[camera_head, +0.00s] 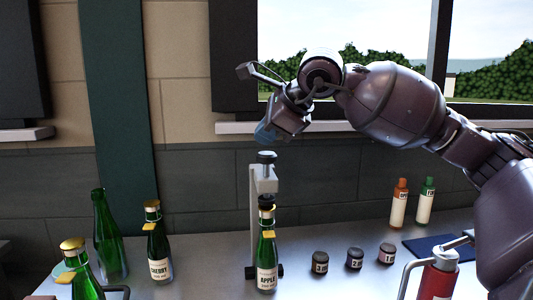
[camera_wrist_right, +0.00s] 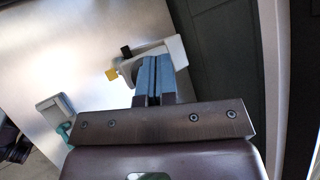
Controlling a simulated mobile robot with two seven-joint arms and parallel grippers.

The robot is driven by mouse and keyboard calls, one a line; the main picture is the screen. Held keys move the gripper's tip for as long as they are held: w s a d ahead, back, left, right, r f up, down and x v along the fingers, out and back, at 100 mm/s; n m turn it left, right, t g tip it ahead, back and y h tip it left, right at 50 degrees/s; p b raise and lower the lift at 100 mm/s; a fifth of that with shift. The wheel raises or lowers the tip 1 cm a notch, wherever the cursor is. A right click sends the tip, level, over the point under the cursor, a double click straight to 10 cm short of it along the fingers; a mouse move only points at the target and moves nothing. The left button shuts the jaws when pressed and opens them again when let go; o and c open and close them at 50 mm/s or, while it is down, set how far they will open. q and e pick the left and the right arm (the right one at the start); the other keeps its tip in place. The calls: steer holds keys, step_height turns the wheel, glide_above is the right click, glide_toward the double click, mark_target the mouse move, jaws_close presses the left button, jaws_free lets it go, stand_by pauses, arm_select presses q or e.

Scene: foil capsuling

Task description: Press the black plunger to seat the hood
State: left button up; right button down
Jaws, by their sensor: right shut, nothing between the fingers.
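The light grey press stand (camera_head: 254,225) stands on the table. The plunger (camera_head: 266,157) sticks up from the top of its arm, and a black hood-like piece (camera_head: 266,201) sits below the arm. A green bottle labelled APPLE (camera_head: 267,265) stands upright under it, its top hidden by the black piece. My right gripper (camera_head: 266,133) points down just above the plunger; I cannot tell whether they touch. In the right wrist view its blue fingers (camera_wrist_right: 155,78) are shut together and empty, in front of the pale stand (camera_wrist_right: 176,52). My left gripper is not in view.
A CHERRY bottle (camera_head: 157,245), a plain green bottle (camera_head: 108,240) and a gold-topped bottle (camera_head: 82,272) stand at left. Small jars (camera_head: 320,262) stand right of the press. A red container (camera_head: 439,278), a blue mat (camera_head: 428,248) and two small bottles (camera_head: 399,205) are farther right.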

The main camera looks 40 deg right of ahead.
mark_target(266, 154)
steer(key=shift+f, duration=0.1)
stand_by(0.4)
steer(key=shift+f, duration=0.1)
steer(key=shift+f, duration=0.25)
steer(key=shift+f, duration=1.2)
stand_by(1.4)
steer(key=shift+s+a+f, duration=0.1)
steer(key=shift+f, duration=0.55)
stand_by(0.3)
steer(key=shift+r, duration=0.1)
steer(key=shift+w+r, duration=0.2)
steer(key=shift+r, duration=1)
steer(key=shift+d+r, duration=0.2)
steer(key=shift+r, duration=0.4)
